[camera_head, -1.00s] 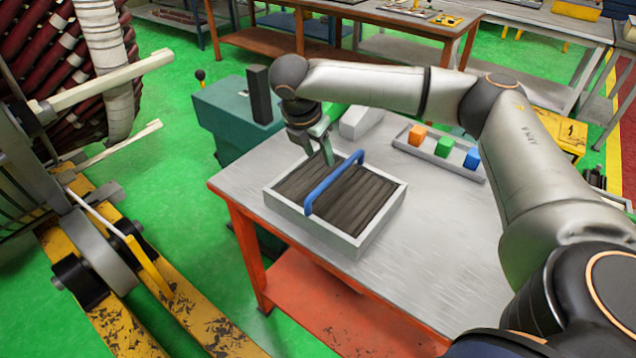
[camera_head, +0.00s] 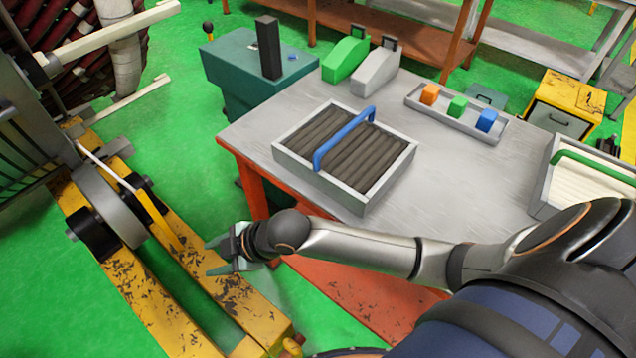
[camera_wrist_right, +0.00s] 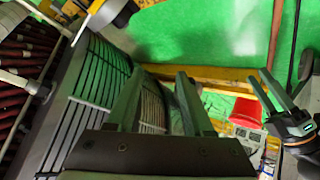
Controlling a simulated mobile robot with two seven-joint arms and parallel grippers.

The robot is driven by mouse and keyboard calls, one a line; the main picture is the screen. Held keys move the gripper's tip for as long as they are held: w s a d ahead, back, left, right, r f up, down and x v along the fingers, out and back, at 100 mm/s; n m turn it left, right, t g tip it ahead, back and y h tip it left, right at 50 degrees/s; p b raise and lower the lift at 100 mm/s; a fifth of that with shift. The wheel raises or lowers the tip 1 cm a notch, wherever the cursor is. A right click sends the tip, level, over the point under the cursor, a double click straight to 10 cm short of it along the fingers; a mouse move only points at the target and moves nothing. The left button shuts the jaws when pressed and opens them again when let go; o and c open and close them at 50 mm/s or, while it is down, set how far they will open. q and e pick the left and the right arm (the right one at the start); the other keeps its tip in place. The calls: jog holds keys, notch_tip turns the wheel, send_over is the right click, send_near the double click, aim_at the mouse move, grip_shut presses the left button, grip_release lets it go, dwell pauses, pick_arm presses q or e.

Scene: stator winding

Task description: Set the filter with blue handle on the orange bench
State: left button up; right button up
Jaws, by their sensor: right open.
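The filter with blue handle (camera_head: 389,178) is a square grey-framed tray with dark ribs, with its blue handle (camera_head: 320,151) arched across it. It lies flat on the grey top of the orange bench (camera_head: 440,183), near the left edge.
A tray with orange, green and blue blocks (camera_head: 456,109) and green and grey wedge-shaped pieces (camera_head: 366,65) stand at the bench's back. A white filter with green handle (camera_head: 597,171) is at the right. A yellow rail (camera_head: 200,285) lies beside my right gripper.

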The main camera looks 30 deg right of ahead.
jog(key=s+d+f+m+t+h, duration=0.3)
jog(key=s+d+f+m+h, duration=0.1)
jog(key=s+d+f+m, duration=0.8)
jog(key=shift+s+d+f+m+h, duration=0.4)
jog(key=shift+s+d+f, duration=0.05)
jog(key=shift+s+d, duration=0.75)
